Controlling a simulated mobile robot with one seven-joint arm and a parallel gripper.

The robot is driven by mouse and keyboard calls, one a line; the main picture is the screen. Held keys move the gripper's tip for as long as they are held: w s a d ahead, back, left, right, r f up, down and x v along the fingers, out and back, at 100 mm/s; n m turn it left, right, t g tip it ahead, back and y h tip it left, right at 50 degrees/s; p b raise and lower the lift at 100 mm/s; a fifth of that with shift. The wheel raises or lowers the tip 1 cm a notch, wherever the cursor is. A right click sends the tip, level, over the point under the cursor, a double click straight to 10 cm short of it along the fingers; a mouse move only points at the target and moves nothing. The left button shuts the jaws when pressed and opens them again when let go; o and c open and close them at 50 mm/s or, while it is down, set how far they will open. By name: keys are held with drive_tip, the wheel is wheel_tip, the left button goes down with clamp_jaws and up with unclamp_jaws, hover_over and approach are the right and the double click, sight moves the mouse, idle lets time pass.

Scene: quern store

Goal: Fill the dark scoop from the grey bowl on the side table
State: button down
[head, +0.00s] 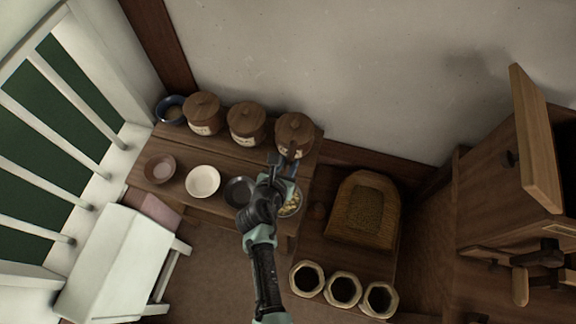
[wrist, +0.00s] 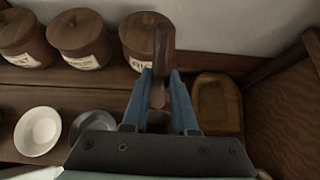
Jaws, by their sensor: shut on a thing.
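My gripper (head: 284,160) is above the right end of the wooden side table (head: 222,160). Its blue fingers (wrist: 160,95) are shut on the brown handle of the dark scoop (wrist: 162,65), which stands up between them in the wrist view. The scoop's lower part is mostly hidden by my gripper, and I cannot tell what is in it. A dark grey bowl (head: 239,191) sits just left of my gripper; it also shows in the wrist view (wrist: 92,123). A bowl of pale pieces (head: 292,204) is partly hidden behind my arm.
Three lidded wooden jars (head: 246,122) stand along the back, the right one close to my gripper. A white bowl (head: 202,181) and brown bowl (head: 160,168) are left. A wooden grain-filled container (head: 362,212) and several hexagonal pots (head: 342,290) are right, beside a cabinet with an open door (head: 536,140).

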drive_tip(key=shift+s+a+t+h+b, duration=0.15)
drive_tip(key=shift+t+b, duration=0.3)
drive_tip(key=shift+b, duration=1.15)
drive_tip(key=shift+s+d+t+h+b, duration=0.2)
drive_tip(key=shift+t+b, duration=0.25)
drive_tip(key=shift+b, duration=1.1)
